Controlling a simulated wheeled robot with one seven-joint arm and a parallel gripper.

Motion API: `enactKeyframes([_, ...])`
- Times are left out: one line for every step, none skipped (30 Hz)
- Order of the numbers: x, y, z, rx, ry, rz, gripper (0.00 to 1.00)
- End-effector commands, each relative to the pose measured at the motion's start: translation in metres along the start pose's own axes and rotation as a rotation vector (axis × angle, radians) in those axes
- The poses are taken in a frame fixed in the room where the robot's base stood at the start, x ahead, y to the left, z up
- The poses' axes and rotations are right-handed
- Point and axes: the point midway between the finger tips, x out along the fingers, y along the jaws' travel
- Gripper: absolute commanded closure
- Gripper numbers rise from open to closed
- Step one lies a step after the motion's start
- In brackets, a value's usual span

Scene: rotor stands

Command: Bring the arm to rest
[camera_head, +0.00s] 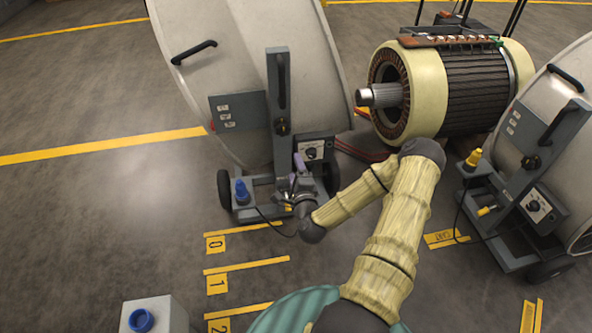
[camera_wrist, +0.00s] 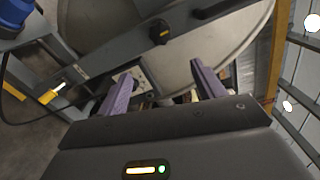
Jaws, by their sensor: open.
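My arm (camera_head: 392,240) reaches forward from the bottom of the head view and bends left at the elbow. My gripper (camera_head: 300,168) is at the front of the left rotor stand, close to its grey control box (camera_head: 314,149). In the wrist view my gripper (camera_wrist: 164,85) shows two purple fingers spread apart with nothing between them. The left stand's grey frame and large pale disc (camera_wrist: 240,50) lie beyond the fingers. I cannot tell whether the fingertips touch the stand.
A blue plug (camera_head: 241,190) stands on the left stand's base. A large rotor machine (camera_head: 440,90) stands behind my elbow. The right stand (camera_head: 535,150) carries a yellow plug (camera_head: 473,157). A grey box with a blue ring (camera_head: 150,315) is at bottom left. Floor at far left is clear.

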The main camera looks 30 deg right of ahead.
Motion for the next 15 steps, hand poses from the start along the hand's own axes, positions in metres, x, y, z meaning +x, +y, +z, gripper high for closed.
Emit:
enactKeyframes([0.000, 0.000, 0.000, 0.000, 0.000, 0.000, 0.32])
enactKeyframes([0.000, 0.000, 0.000, 0.000, 0.000, 0.000, 0.32])
enactKeyframes([0.000, 0.000, 0.000, 0.000, 0.000, 0.000, 0.32])
enactKeyframes([0.000, 0.000, 0.000, 0.000, 0.000, 0.000, 0.32])
enactKeyframes([0.000, 0.000, 0.000, 0.000, 0.000, 0.000, 0.32])
enactKeyframes([0.000, 0.000, 0.000, 0.000, 0.000, 0.000, 0.32])
enactKeyframes([0.001, 0.000, 0.000, 0.000, 0.000, 0.000, 0.32])
enactKeyframes([0.001, 0.000, 0.000, 0.000, 0.000, 0.000, 0.32])
enactKeyframes([0.001, 0.000, 0.000, 0.000, 0.000, 0.000, 0.32])
enactKeyframes([0.001, 0.000, 0.000, 0.000, -0.001, 0.000, 0.32])
enactKeyframes([0.001, 0.000, 0.001, -0.002, -0.002, 0.001, 0.32])
enactKeyframes([0.001, 0.000, 0.002, -0.008, -0.008, 0.005, 0.32])
enactKeyframes([0.001, 0.001, 0.004, -0.017, -0.016, 0.011, 0.32])
enactKeyframes([0.001, 0.001, 0.007, -0.030, -0.027, 0.019, 0.32])
enactKeyframes([0.002, 0.002, 0.012, -0.055, -0.049, 0.035, 0.32])
